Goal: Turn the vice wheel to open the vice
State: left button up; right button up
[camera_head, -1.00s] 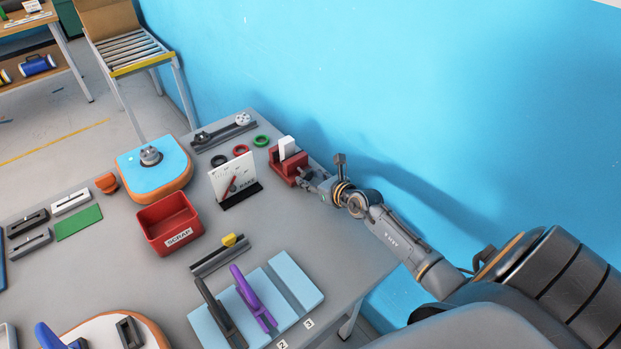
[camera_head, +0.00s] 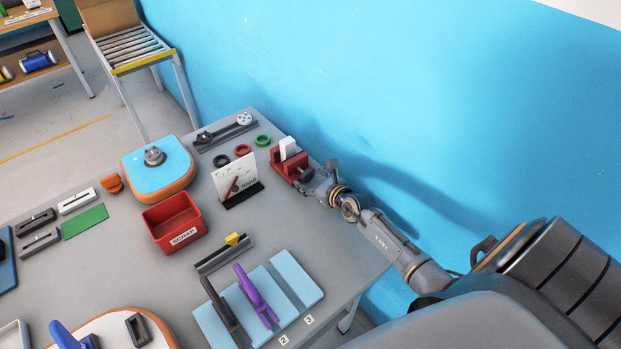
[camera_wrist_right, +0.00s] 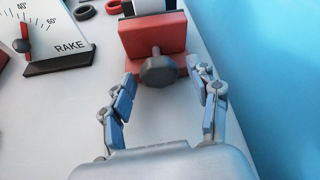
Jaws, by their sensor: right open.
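The red vice (camera_head: 290,164) stands at the far right corner of the table, with a white block (camera_head: 288,147) between its jaws. In the right wrist view the vice (camera_wrist_right: 153,36) is straight ahead, and its dark round wheel (camera_wrist_right: 158,72) faces me on a short shaft. My right gripper (camera_wrist_right: 168,88) is open, its blue-padded fingers on either side of the wheel with visible gaps. In the head view my right gripper (camera_head: 308,184) is at the near side of the vice, and the wheel is hard to make out there. My left gripper is not in view.
The rake gauge (camera_head: 236,182) stands just left of the vice. The red scrap bin (camera_head: 174,222), light-blue pads (camera_head: 296,277) with clamps, and several rings lie nearby. The blue wall (camera_head: 430,110) is close on the right.

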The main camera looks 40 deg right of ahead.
jog(key=shift+s, duration=0.1)
jog(key=v, duration=1.1)
jog(key=shift+s+r, duration=0.2)
jog(key=shift+s, duration=0.15)
